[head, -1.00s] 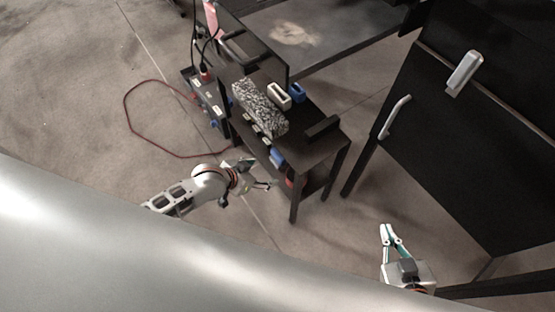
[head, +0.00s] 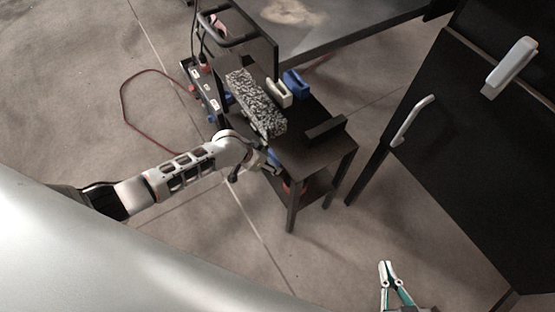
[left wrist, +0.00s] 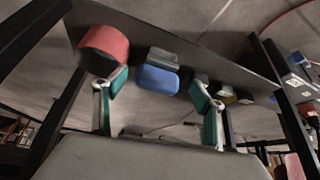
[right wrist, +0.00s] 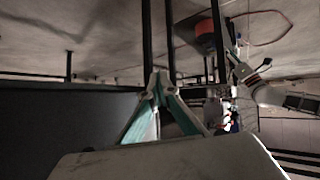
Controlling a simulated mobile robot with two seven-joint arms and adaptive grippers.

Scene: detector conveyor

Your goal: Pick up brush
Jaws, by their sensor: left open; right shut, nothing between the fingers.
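I cannot tell for certain which object is the brush. A blue block-shaped object (left wrist: 157,80) with a grey part beside it shows between my open left fingers in the left wrist view, beyond the tips. A red round object (left wrist: 103,48) is just left of it. My left gripper (left wrist: 159,88) is open and empty. In the head view it is at the small black table's near left side, mostly hidden by the wrist. My right gripper (head: 385,265) is shut and empty, low in front of the table; its closed fingers show in the right wrist view (right wrist: 158,75).
On the black table (head: 310,152) are a speckled block (head: 256,100), a cream holder (head: 278,93), a blue holder (head: 296,83) and a black bar (head: 325,129). A black panel with a white handle (head: 411,120) stands right. A red cable (head: 125,115) lies on the floor.

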